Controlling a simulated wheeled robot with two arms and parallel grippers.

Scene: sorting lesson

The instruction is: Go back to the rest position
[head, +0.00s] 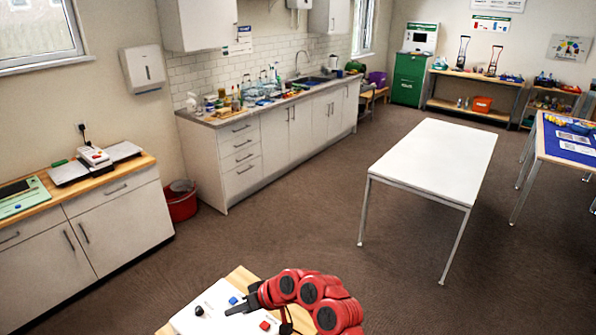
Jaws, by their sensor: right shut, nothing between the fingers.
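My right arm comes in red and black from the bottom edge. My right gripper (236,309) is dark, shut and empty. It points left, over or just above a white board (188,319); I cannot tell whether it touches. The board lies on a wooden-topped table (243,277) at the bottom. A blue block (233,300) shows just above the gripper's tip, a red block (265,325) below it, and a black knob-like piece (199,310) to its left. My left gripper is not in view.
An empty white table (435,158) stands right of centre. A blue-covered table (570,145) is at the right edge. Cluttered counters (285,140) run along the back wall, with a red bin (181,205) at their left end. A low cabinet (120,225) is at left. The brown floor between is open.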

